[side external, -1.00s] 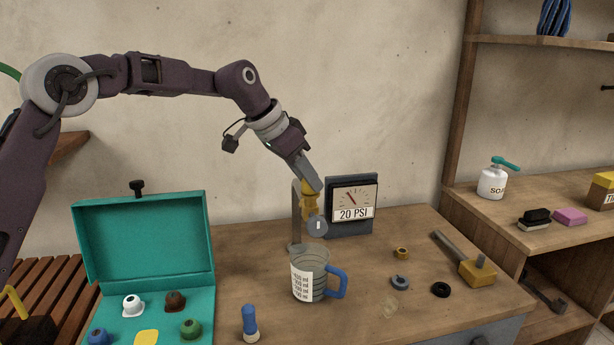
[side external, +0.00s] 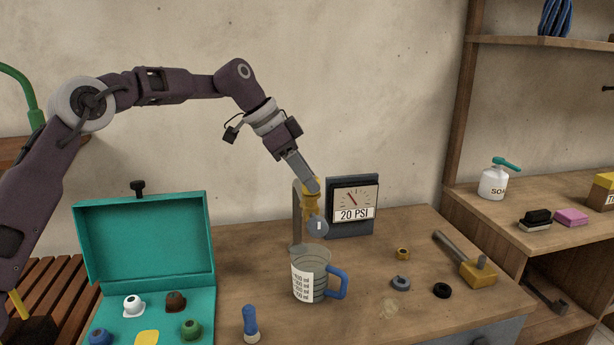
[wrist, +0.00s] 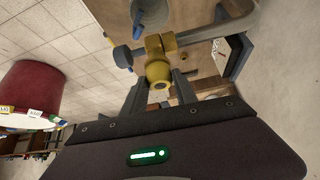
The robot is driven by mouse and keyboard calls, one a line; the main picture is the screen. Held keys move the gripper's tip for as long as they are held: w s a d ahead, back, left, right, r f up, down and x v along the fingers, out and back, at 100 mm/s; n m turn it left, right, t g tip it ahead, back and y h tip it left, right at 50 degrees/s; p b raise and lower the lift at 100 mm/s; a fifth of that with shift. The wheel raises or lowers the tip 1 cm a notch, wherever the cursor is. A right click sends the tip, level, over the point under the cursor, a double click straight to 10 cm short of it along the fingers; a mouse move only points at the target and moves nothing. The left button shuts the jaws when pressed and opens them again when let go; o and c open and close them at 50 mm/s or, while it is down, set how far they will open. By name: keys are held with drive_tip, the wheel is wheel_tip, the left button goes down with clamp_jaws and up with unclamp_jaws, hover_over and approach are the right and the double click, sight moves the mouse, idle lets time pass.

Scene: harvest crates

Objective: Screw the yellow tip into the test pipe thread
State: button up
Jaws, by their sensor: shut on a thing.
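The yellow tip (wrist: 158,72) is between the fingers of my gripper (wrist: 158,90) in the wrist view. My gripper (side external: 312,186) is shut on it, at the yellow fitting (side external: 310,207) on the end of the grey test pipe (side external: 297,222). The tip lines up with the fitting and appears to touch it. The thread is hidden, so I cannot tell how deep the tip sits. A round grey-blue valve knob (side external: 317,227) hangs at the fitting; it also shows in the wrist view (wrist: 123,57).
A measuring jug (side external: 309,275) stands under the pipe end. An open teal case (side external: 145,240) with coloured tips is at left.

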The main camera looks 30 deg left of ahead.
drive_tip(key=shift+m+g+h, duration=0.4)
drive_tip(key=shift+m+g, duration=0.1)
drive_tip(key=shift+m, duration=0.7)
drive_tip(key=o, duration=0.8)
drive_tip(key=shift+n+t+y, duration=0.3)
drive_tip(key=shift+n+t, duration=0.1)
drive_tip(key=shift+n, duration=0.5)
